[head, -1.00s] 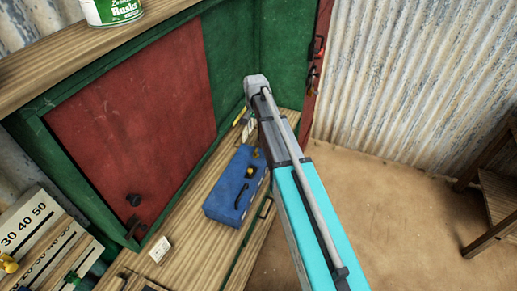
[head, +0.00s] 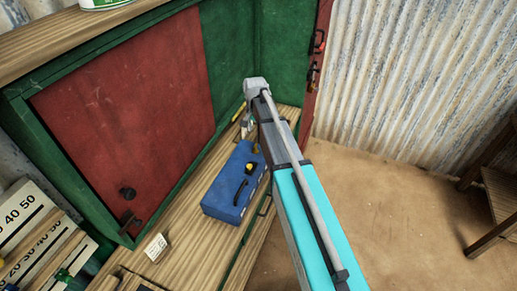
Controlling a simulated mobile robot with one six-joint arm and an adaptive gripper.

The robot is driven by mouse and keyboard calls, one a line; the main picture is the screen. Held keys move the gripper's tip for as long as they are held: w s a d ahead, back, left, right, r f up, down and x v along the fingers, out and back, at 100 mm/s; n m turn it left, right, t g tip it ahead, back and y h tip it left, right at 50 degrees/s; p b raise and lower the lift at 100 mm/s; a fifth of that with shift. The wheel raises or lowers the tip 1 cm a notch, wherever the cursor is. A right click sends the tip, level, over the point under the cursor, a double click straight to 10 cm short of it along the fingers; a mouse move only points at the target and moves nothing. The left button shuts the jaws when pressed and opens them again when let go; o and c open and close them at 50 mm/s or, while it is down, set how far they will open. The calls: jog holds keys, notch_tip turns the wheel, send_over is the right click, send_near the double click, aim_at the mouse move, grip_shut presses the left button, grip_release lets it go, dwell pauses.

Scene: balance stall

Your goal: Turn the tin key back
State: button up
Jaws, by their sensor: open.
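The blue tin (head: 222,192) lies on the wooden counter in the middle of the head view, left of my arm. It has a dark handle (head: 240,191) on its top. A small yellow piece (head: 253,166), which looks like the key, sits near the tin's right side. A small dark part shows just beyond it, close to my arm's edge. I cannot tell which way the key is turned. My grey and turquoise arm reaches up past the tin's right side.
A green cabinet with a red panel (head: 120,110) stands behind the counter (head: 190,232). Number boards (head: 30,225) are at lower left. Hooks with small items hang on the red post (head: 317,42). The right floor is open before a wooden stand (head: 500,200).

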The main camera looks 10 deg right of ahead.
aim_at(256, 145)
jog(key=shift+f+b, duration=4.55)
jog(key=shift+f, duration=0.25)
